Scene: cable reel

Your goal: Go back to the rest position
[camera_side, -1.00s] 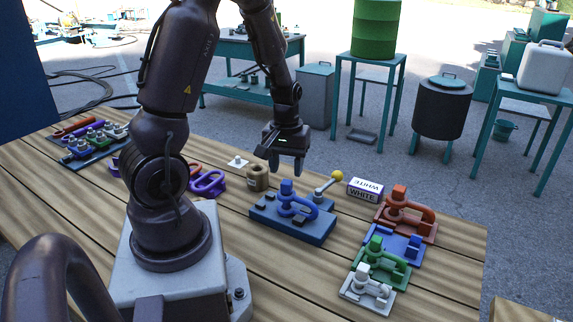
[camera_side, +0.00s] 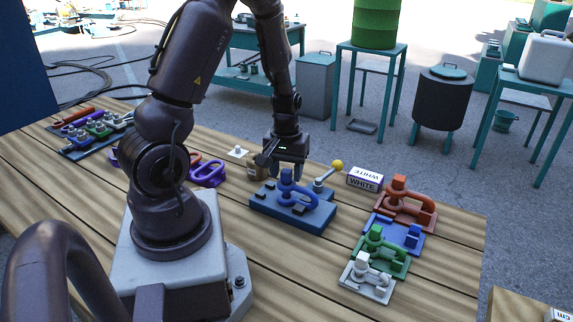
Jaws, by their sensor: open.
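My gripper (camera_side: 286,168) hangs pointing down just behind the blue fixture block (camera_side: 278,210), with its jaws apart. I see nothing held between them. A blue looped clamp piece (camera_side: 298,195) sits on that block. A lever with a yellow knob (camera_side: 337,164) stands at the block's back right. A tan spool (camera_side: 253,172) stands just left of the gripper, which partly hides it. I cannot tell whether a fingertip touches the block, because the block and clamp piece overlap the view.
At right stand the red fixture (camera_side: 420,212), a blue plate (camera_side: 402,235), a green fixture (camera_side: 392,262) and a white fixture (camera_side: 366,284). A box marked WHITE (camera_side: 364,181) lies behind. Purple loops (camera_side: 208,173) and a tool rack (camera_side: 75,152) are left. The front wooden tabletop is clear.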

